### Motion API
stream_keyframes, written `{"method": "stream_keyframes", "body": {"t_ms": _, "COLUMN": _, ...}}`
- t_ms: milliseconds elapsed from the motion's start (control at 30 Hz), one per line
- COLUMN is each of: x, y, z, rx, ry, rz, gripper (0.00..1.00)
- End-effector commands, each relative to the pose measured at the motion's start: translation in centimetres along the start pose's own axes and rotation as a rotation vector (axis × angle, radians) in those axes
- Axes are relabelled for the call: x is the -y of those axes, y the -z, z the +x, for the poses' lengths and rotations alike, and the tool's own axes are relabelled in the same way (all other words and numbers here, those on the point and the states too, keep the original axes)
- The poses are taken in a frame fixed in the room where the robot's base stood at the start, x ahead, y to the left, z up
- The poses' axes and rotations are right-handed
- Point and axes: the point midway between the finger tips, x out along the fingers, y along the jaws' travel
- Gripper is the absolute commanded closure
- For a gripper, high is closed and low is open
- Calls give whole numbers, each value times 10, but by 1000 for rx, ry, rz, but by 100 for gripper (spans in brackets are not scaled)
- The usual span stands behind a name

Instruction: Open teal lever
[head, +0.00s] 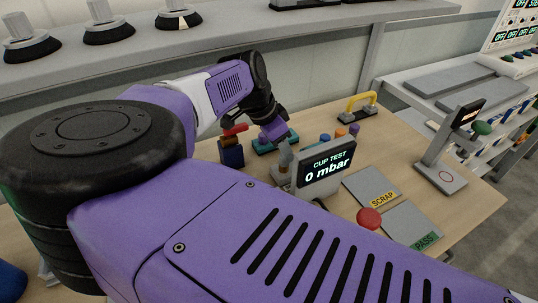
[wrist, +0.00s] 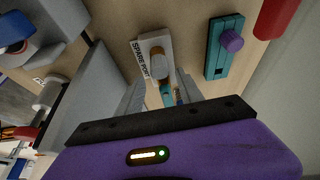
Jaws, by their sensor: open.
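In the wrist view, a small teal part (wrist: 166,96), possibly the teal lever, shows between the fingers of my gripper (wrist: 160,82). It lies close to a white block marked SPARE PORT (wrist: 145,46) with a brown-orange knob (wrist: 157,66). The fingers are apart, one on each side of the knob and teal part; I cannot tell whether they touch. A separate teal plate with a purple knob (wrist: 231,42) lies to the right of the fingers. In the head view, my gripper (head: 284,153) is low over the bench behind the display, its fingertips partly hidden.
A display reading CUP TEST 0 mbar (head: 326,171) stands just in front of my gripper. A blue block with a red top (head: 231,153) is to its left. A red button (head: 369,218), SCRAP plate (head: 368,183) and PASS plate (head: 408,222) lie to the right. A yellow handle (head: 361,101) stands behind.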

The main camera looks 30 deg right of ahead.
Motion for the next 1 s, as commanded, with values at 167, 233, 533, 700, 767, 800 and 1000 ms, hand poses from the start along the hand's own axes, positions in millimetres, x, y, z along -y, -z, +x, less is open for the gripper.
{"method": "stream_keyframes", "body": {"t_ms": 167, "x": 5, "y": -10, "z": -5, "rx": -1, "ry": -3, "rz": 4, "gripper": 56}}
{"method": "stream_keyframes", "body": {"t_ms": 233, "x": 6, "y": -12, "z": -5, "rx": 0, "ry": -3, "rz": 6, "gripper": 56}}
{"method": "stream_keyframes", "body": {"t_ms": 533, "x": 6, "y": -13, "z": -5, "rx": 0, "ry": -3, "rz": 7, "gripper": 56}}
{"method": "stream_keyframes", "body": {"t_ms": 700, "x": 6, "y": -13, "z": -5, "rx": 0, "ry": -3, "rz": 7, "gripper": 56}}
{"method": "stream_keyframes", "body": {"t_ms": 767, "x": 6, "y": -13, "z": -5, "rx": 0, "ry": -3, "rz": 7, "gripper": 56}}
{"method": "stream_keyframes", "body": {"t_ms": 800, "x": 6, "y": -12, "z": -5, "rx": -2, "ry": -4, "rz": 8, "gripper": 56}}
{"method": "stream_keyframes", "body": {"t_ms": 1000, "x": -3, "y": 16, "z": 1, "rx": -175, "ry": -32, "rz": 45, "gripper": 56}}
